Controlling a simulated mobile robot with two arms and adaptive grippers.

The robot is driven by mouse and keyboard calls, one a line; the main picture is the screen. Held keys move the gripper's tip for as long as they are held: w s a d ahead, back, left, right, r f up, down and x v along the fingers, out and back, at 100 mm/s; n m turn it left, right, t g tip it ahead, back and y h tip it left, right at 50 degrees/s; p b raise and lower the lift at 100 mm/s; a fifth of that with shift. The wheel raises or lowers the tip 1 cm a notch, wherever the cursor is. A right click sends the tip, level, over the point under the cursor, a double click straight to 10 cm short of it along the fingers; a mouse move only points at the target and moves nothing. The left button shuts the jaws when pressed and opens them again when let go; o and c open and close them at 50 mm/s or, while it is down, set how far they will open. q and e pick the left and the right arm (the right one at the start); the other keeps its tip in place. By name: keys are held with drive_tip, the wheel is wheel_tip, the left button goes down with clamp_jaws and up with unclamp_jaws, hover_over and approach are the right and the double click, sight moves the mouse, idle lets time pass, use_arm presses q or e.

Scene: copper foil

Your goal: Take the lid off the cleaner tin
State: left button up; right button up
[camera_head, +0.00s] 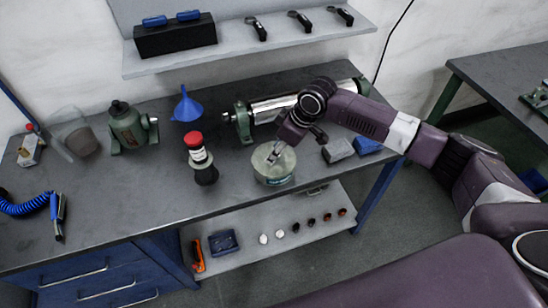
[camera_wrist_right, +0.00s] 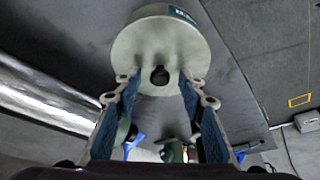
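The cleaner tin (camera_head: 273,166) is a squat, round, pale grey-green tin with a teal label band, upright on the dark bench. In the right wrist view its pale lid (camera_wrist_right: 145,42) faces me, with a dark round spot near the middle. My right gripper (camera_head: 279,150) points down at the top of the tin. In the right wrist view my right gripper (camera_wrist_right: 158,80) has its fingers apart, their tips close to the lid on either side of the dark spot. I cannot tell whether they touch it. My left gripper is not in view.
A red-capped bottle (camera_head: 200,158) stands left of the tin. A shiny roll on green stands (camera_head: 280,107) lies behind it. A grey block (camera_head: 338,150) and a blue block (camera_head: 367,145) sit to the right.

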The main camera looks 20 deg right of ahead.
clamp_jaws()
drive_tip(key=shift+r, duration=0.1)
